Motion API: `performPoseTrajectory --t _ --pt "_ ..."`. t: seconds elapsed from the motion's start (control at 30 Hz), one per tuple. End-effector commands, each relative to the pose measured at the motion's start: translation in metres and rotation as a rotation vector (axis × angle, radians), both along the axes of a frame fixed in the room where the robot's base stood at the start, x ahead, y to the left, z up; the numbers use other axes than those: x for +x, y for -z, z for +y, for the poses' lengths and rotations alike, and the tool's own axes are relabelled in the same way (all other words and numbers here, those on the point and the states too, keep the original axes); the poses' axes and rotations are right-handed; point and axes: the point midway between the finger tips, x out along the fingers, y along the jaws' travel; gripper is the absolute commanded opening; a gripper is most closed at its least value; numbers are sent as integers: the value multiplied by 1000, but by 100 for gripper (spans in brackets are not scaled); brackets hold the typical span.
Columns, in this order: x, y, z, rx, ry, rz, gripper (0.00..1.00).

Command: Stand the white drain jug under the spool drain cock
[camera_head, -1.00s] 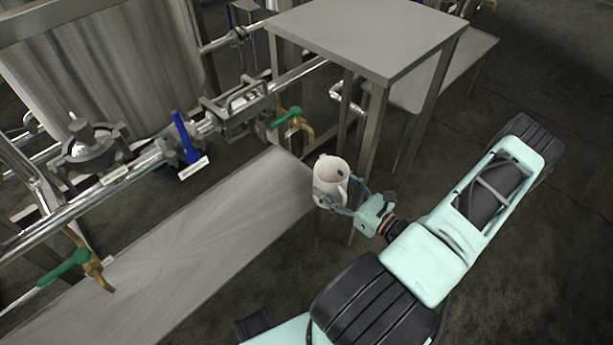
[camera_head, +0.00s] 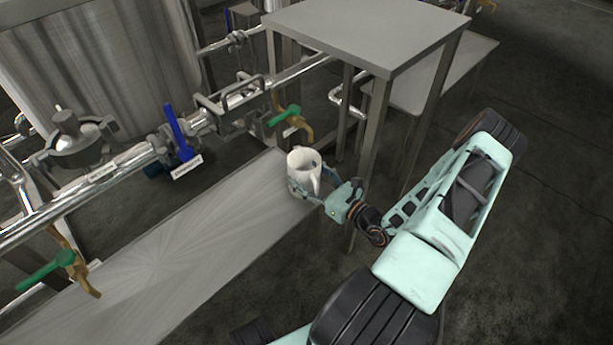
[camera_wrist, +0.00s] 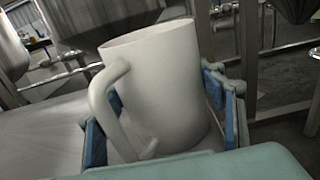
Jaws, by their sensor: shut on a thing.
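The white drain jug (camera_head: 304,163) is upright between the fingers of my gripper (camera_head: 306,188), over the far right end of the low steel bench. In the wrist view the jug (camera_wrist: 165,85) fills the middle, its handle toward the camera at left, with a blue-padded finger of my gripper (camera_wrist: 160,130) on each side. I cannot tell whether its base touches the bench. One green-handled brass drain cock (camera_head: 297,120) hangs from the pipe spool just behind the jug, by the valve. Another green-handled brass cock (camera_head: 65,265) is at the lower left. Which one is the spool drain cock is not marked.
The low steel bench (camera_head: 150,260) runs below the pipe and its left part is bare. A taller steel table (camera_head: 370,35) stands behind and right of the jug, its legs close to my gripper. A blue-handled valve (camera_head: 178,132) sits on the pipe.

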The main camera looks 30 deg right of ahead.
Motion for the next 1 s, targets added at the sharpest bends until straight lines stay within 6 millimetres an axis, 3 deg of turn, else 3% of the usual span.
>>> performPoseTrajectory --t 0.27,0.3,0.43,0.8,1.0 --pt "0 3 0 -1 0 -1 36" --pt "0 3 -1 -1 0 0 68" --pt "0 3 0 -1 0 0 81" --pt "0 -1 0 -1 0 0 81" --pt "-33 -4 -14 -1 5 3 81"
